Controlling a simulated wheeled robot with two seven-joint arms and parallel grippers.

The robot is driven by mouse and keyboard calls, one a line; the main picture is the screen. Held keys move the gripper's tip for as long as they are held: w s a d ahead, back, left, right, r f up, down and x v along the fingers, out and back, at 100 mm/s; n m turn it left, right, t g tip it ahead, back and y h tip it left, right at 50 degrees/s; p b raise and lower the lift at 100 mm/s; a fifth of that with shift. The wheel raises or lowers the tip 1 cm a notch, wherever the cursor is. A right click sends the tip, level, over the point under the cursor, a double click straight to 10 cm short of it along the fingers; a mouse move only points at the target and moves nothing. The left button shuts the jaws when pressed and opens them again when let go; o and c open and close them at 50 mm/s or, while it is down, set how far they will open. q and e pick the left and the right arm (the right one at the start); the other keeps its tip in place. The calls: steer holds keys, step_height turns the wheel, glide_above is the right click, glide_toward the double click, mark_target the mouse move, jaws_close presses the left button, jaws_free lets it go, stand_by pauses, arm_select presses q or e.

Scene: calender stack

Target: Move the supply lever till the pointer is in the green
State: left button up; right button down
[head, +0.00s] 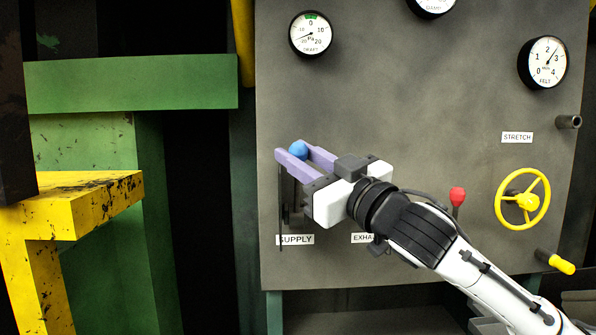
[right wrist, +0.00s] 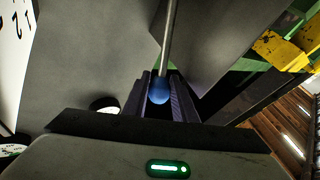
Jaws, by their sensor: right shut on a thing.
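The supply lever's blue knob (head: 297,150) sits between the purple fingers of my right gripper (head: 306,157), which is shut on it above the SUPPLY label (head: 295,239). In the right wrist view the blue knob (right wrist: 159,90) and its thin metal rod (right wrist: 169,38) show between the fingers (right wrist: 160,97). The draft gauge (head: 311,33) at the top left of the panel has a green band at its top by the 0. Its pointer lies to the lower left, outside the green. My left gripper is in neither view.
The grey panel (head: 400,110) also bears a felt gauge (head: 543,62), a red-knobbed lever (head: 457,197), a yellow handwheel (head: 522,199) and a yellow handle (head: 556,262). A yellow stand (head: 80,200) and a green frame (head: 130,82) stand at the left.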

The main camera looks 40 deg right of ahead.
steer(key=shift+f, duration=0.1)
steer(key=c, duration=1.5)
jaws_free()
steer(key=shift+o, duration=0.2)
